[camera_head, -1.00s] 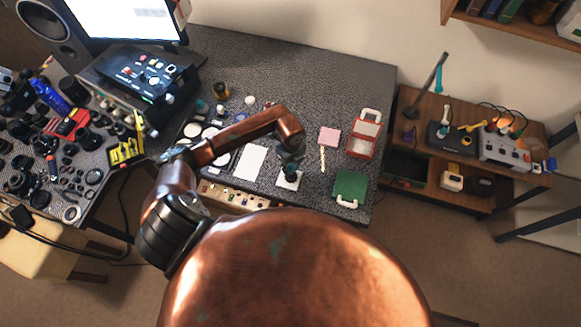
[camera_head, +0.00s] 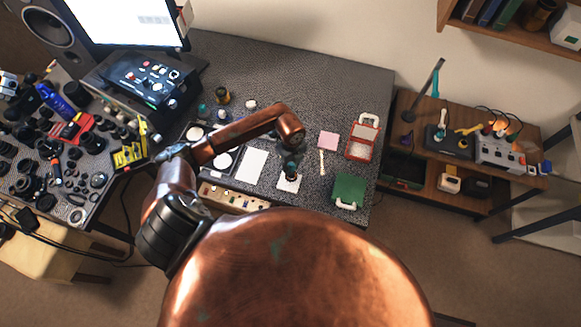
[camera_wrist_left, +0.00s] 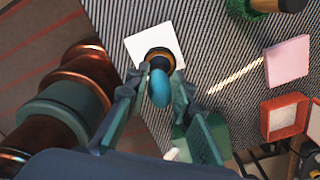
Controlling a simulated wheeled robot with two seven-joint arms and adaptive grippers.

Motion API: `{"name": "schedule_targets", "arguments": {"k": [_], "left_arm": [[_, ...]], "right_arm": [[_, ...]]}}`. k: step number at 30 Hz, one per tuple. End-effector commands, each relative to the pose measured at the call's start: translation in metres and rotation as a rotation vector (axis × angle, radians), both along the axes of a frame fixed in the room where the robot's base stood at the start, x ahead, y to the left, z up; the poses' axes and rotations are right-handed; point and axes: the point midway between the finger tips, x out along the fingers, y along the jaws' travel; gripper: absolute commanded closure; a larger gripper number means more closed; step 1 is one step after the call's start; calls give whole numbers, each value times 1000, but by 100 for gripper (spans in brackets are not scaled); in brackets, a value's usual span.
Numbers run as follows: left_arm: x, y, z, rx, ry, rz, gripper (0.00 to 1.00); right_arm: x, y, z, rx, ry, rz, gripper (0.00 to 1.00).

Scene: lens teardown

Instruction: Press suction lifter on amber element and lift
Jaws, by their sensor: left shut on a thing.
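My left gripper (camera_head: 290,169) is above a small white square pad (camera_head: 288,184) near the front of the dark table. In the left wrist view its fingers (camera_wrist_left: 158,92) are shut around a blue rounded bulb, the suction lifter (camera_wrist_left: 160,87). Under the bulb is a dark round piece with an amber-brown rim (camera_wrist_left: 158,57), seen over the white pad; this looks like the amber element. The bulb hides its middle. I cannot tell whether the lifter touches it or whether it is off the pad. My right gripper is not in view.
A green case (camera_head: 349,188) lies right of the gripper. A pink pad (camera_head: 328,140) and an open red case (camera_head: 362,141) lie further back. A white sheet (camera_head: 252,165) lies left. Many lens parts crowd the left table. The table's back right is clear.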

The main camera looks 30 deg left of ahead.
Motion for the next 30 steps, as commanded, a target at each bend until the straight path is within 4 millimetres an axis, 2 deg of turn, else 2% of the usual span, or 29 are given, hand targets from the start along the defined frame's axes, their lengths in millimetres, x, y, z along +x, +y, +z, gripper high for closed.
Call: {"name": "schedule_targets", "arguments": {"k": [30], "left_arm": [[0, 0, 61, 0, -1, -2, 100]], "right_arm": [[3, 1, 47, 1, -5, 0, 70]]}}
